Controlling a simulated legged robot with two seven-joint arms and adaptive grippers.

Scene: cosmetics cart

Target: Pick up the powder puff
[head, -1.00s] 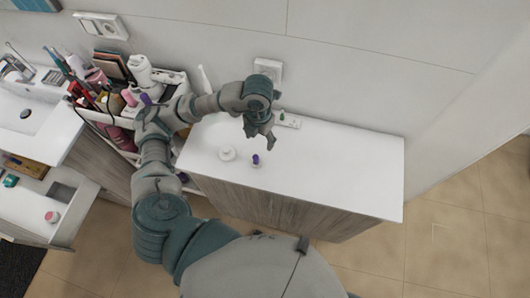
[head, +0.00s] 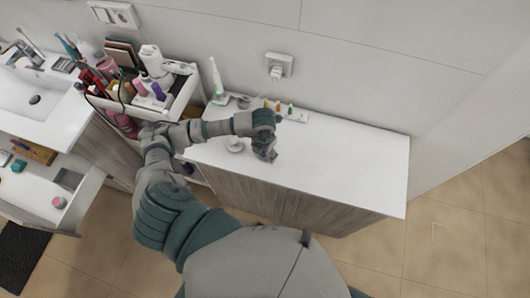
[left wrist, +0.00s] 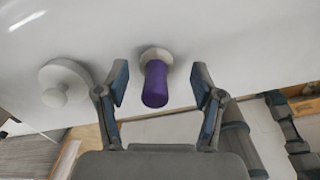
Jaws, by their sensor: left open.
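A purple upright handle on a round cream base, which looks like the powder puff (left wrist: 155,84), stands on the white counter in the left wrist view. My left gripper (left wrist: 160,88) is open, with one finger on each side of the purple handle and a gap on both sides. In the head view my left gripper (head: 265,154) reaches down over the counter and hides the purple handle. A round white piece with a knob (left wrist: 62,84) stands left of the gripper; it also shows in the head view (head: 234,145). My right gripper is not in view.
The white counter (head: 345,165) is bare to the right. A strip with small coloured items (head: 289,112) and a white upright device (head: 217,80) are at the back by the wall. A crowded cosmetics cart (head: 183,100) and a sink (head: 38,98) are at the left.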

